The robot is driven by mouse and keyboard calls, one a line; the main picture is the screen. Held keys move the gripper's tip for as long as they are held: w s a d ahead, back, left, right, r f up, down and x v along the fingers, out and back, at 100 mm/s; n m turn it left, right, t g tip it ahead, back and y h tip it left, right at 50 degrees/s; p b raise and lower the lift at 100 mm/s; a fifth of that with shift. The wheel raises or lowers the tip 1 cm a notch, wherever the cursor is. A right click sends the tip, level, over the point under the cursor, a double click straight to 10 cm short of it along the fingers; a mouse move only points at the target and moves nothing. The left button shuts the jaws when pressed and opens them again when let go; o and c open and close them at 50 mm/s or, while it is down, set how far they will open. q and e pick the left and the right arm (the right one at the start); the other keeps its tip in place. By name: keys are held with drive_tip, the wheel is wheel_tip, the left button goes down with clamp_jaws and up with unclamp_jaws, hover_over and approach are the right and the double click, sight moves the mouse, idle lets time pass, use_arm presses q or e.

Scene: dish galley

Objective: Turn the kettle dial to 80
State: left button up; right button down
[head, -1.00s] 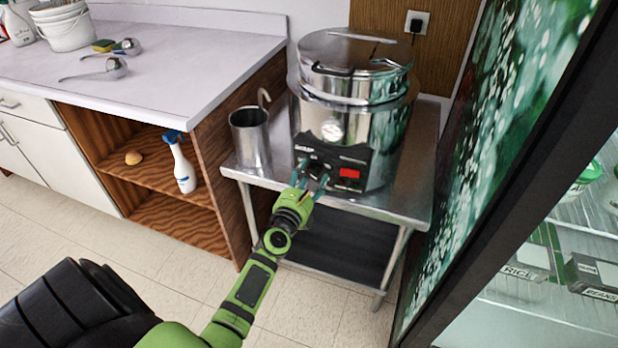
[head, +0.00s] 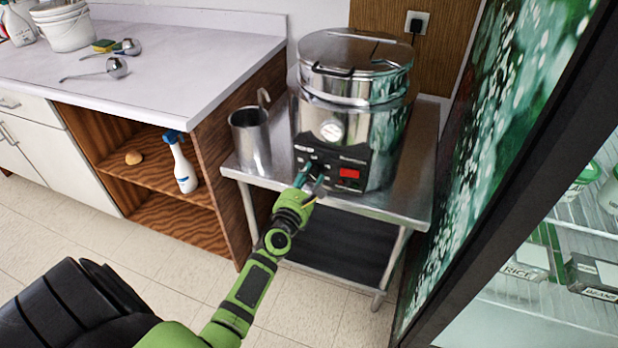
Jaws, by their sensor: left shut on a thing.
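The kettle (head: 345,122) is a large steel pot with a lid, standing on a small metal table. Its black control panel (head: 330,158) faces me and carries a red display (head: 349,173). My left gripper (head: 311,173) is at the lower left of the panel, its fingers shut on the kettle dial. The fingers hide the dial, so its pointer and marks cannot be read. My right gripper is not in view.
A steel canister with a ladle handle (head: 250,140) stands just left of the kettle on the metal table (head: 405,185). A counter (head: 190,60) is at the left. A glass-door fridge (head: 480,150) closes off the right side.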

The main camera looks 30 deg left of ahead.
use_arm(q)
drive_tip(key=m, duration=0.6)
drive_tip(key=shift+r+m+p, duration=0.1)
drive_tip(key=shift+m+p, duration=0.2)
drive_tip(key=shift+p, duration=0.05)
drive_tip(key=m+p, duration=0.1)
drive_tip(key=m, duration=0.4)
drive_tip(key=m+p, duration=0.2)
drive_tip(key=m, duration=0.4)
drive_tip(key=shift+m, duration=0.3)
drive_tip(key=m+p, duration=0.1)
drive_tip(key=m, duration=0.5)
drive_tip(key=shift+p, duration=0.3)
drive_tip(key=m+p, duration=0.1)
drive_tip(key=m, duration=0.4)
drive_tip(key=shift+m, duration=0.4)
drive_tip(key=m, duration=0.5)
drive_tip(key=shift+m, duration=0.3)
drive_tip(key=m, duration=0.4)
drive_tip(key=m+b, duration=0.1)
drive_tip(key=m, duration=0.4)
drive_tip(key=shift+m, duration=0.3)
